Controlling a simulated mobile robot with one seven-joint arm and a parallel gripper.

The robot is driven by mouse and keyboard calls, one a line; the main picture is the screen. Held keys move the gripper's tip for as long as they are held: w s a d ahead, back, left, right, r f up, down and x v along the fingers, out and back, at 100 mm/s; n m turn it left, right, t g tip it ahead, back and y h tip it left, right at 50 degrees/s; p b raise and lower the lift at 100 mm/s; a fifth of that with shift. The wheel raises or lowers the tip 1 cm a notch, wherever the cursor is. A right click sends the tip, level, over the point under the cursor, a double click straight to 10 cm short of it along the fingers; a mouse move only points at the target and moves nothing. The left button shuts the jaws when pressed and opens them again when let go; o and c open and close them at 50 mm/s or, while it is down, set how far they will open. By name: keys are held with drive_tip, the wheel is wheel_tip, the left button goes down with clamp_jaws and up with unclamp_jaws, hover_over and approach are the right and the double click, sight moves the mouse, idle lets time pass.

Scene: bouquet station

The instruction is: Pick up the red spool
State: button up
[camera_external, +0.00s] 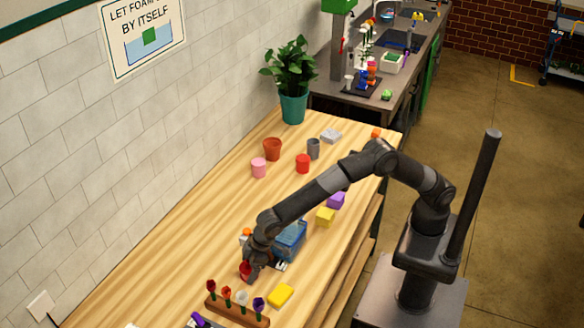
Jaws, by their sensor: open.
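My gripper (253,267) points down over the left-front part of the wooden table, with its jaws open. A small red round object (245,271), which looks like the red spool, is at its fingertips and partly hidden by them. I cannot tell whether it lies between the fingers or beside them.
A blue clear container (290,241) stands just right of my gripper. A wooden rack with several flowers (236,311) and a yellow block (280,295) are in front. The table's left middle is clear.

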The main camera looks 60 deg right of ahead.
drive_tip(key=shift+w+a+f, duration=0.1)
drive_tip(key=shift+w+f, duration=0.1)
drive_tip(key=shift+f, duration=0.3)
drive_tip(key=shift+c, duration=0.4)
drive_tip(key=c, duration=1)
